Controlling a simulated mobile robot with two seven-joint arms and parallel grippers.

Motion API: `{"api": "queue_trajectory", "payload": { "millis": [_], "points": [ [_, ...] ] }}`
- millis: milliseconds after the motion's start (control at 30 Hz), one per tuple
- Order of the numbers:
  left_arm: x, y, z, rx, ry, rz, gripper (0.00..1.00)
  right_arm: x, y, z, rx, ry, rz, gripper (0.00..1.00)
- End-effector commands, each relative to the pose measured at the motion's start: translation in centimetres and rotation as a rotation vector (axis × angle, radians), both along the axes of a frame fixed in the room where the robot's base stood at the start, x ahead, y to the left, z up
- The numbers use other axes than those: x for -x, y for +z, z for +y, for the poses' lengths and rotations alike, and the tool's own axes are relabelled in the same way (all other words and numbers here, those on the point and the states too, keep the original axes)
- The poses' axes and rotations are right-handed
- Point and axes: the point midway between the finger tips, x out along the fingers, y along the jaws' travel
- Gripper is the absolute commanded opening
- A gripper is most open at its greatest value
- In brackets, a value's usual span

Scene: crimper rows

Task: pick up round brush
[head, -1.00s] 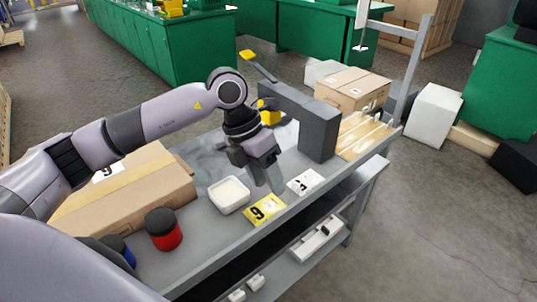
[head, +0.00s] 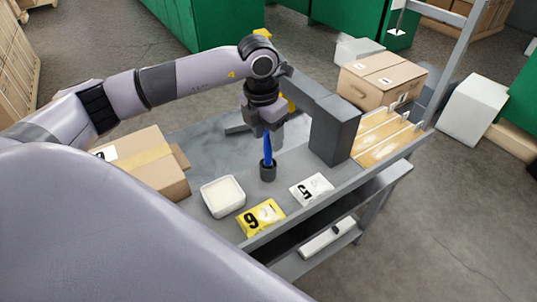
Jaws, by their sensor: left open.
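A slim blue upright thing (head: 267,150), which looks like the round brush, stands on the grey table with a dark cylindrical base (head: 267,172). I cannot tell whether this base is the brush's head or a holder. My left gripper (head: 266,134) is directly above it, pointing down, with its fingers around or just beside the top of the blue part. It is open. The top of the blue part is hidden by the gripper. My right gripper is not in view.
A white tub (head: 222,196), a yellow packet (head: 261,217) and a white packet (head: 311,189) lie in front on the table (head: 205,150). A dark grey block (head: 334,130) stands close to the right. A cardboard box (head: 150,165) is at the left.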

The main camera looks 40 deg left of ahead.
Motion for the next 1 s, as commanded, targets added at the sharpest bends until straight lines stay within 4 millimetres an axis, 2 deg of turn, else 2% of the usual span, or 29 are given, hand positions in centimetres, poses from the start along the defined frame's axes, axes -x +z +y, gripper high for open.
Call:
{"api": "queue_trajectory", "payload": {
  "millis": [133,367,400,533,867,1000],
  "points": [
    [-0.2,-1.5,-0.1,0.001,0.000,0.001,0.50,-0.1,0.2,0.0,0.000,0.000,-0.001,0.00],
    [-0.2,-1.6,-0.1,0.001,-0.001,-0.002,0.50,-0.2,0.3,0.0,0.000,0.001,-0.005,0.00],
    [-0.2,-1.6,-0.1,0.001,-0.001,-0.002,0.44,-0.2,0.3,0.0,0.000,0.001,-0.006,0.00],
    [-0.2,-1.6,-0.1,0.001,-0.001,-0.002,0.02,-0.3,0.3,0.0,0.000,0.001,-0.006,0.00],
    [-0.2,-1.5,-0.1,0.001,-0.001,-0.003,0.00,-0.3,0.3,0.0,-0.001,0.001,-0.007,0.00],
    [-0.3,-0.9,-0.1,0.001,-0.001,-0.004,0.00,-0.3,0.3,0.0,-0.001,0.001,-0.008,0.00]
  ]
}}
